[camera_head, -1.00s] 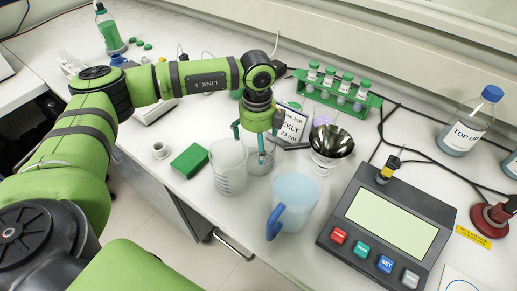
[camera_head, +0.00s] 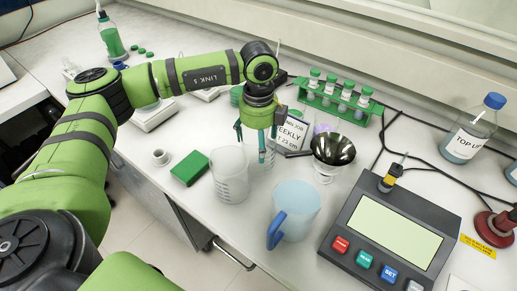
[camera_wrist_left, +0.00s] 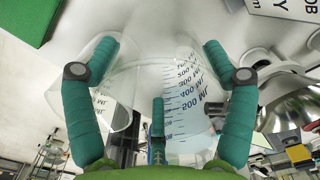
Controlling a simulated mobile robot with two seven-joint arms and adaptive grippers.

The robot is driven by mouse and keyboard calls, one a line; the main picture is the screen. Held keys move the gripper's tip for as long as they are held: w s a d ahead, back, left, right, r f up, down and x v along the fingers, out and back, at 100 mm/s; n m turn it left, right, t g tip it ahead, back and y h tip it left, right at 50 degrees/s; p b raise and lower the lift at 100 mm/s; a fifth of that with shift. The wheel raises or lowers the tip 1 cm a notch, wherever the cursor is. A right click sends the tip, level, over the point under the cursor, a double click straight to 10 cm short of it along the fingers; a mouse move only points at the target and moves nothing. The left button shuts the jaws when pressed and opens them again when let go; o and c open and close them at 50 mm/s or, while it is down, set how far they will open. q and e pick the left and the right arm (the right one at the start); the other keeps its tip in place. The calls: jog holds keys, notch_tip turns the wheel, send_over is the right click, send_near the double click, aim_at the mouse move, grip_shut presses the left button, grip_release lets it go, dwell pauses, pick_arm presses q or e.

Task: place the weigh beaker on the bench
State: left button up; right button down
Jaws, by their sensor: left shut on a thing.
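My left gripper (camera_head: 257,137) is shut on a clear graduated beaker (camera_wrist_left: 185,95), whose printed millilitre scale shows between the fingers in the wrist view. In the head view this beaker is mostly hidden by the fingers and hard to make out. I cannot tell whether its base touches the white bench (camera_head: 200,220). A second clear beaker (camera_head: 229,178) stands upright on the bench just left of and in front of the gripper; it also shows at the left in the wrist view (camera_wrist_left: 105,100). Neither carries a readable weigh label. My right gripper is not in view.
A blue handled jug (camera_head: 298,207) stands in front. A green tube rack (camera_head: 340,105) is behind, a scale (camera_head: 398,228) at right. A green box (camera_head: 189,168) lies left.

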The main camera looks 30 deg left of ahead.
pick_arm(q)
notch_tip(320, 180, up, 15)
jog(key=b, duration=0.3)
